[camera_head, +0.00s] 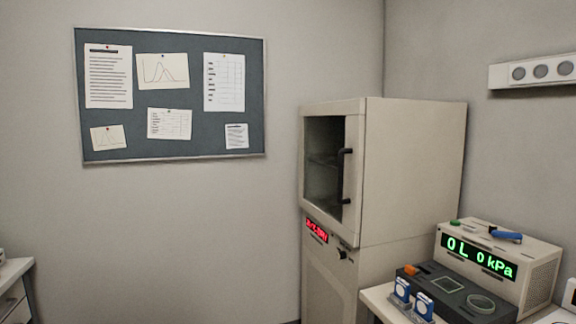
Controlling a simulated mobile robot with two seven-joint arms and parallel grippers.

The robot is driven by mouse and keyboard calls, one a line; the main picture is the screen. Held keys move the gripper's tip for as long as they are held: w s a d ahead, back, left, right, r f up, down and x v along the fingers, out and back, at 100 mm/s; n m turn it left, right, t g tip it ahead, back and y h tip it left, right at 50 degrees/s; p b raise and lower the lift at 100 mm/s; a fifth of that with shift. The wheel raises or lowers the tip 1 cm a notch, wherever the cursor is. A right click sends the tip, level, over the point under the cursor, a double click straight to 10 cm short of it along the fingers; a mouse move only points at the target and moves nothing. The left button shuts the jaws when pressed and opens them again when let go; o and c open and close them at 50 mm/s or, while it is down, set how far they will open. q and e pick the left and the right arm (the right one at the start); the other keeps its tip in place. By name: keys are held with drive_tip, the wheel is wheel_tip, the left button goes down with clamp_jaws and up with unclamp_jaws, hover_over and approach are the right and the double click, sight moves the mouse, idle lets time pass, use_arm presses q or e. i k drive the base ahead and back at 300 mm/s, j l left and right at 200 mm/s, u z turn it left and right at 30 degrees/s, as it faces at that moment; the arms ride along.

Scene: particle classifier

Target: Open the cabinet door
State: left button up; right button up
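A tall beige cabinet (415,170) stands in the room's corner, right of centre. Its upper door (325,165) has a dark glass pane and looks closed. A black vertical bar handle (345,176) sits on the right side of the door. Shelves show dimly behind the glass. Below the door are a red lit display (317,231) and a small dark knob (343,254). Neither of my grippers shows in the head view.
A bench (377,300) at the lower right holds a device with a green display (479,257), a black unit (455,295) and small blue-and-white items (424,305). A drawer unit (14,290) is at the lower left. A pinboard (190,135) hangs on the wall. The space before the cabinet's left side looks clear.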

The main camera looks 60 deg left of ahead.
sight(348, 229)
drive_tip(key=u, duration=1.4)
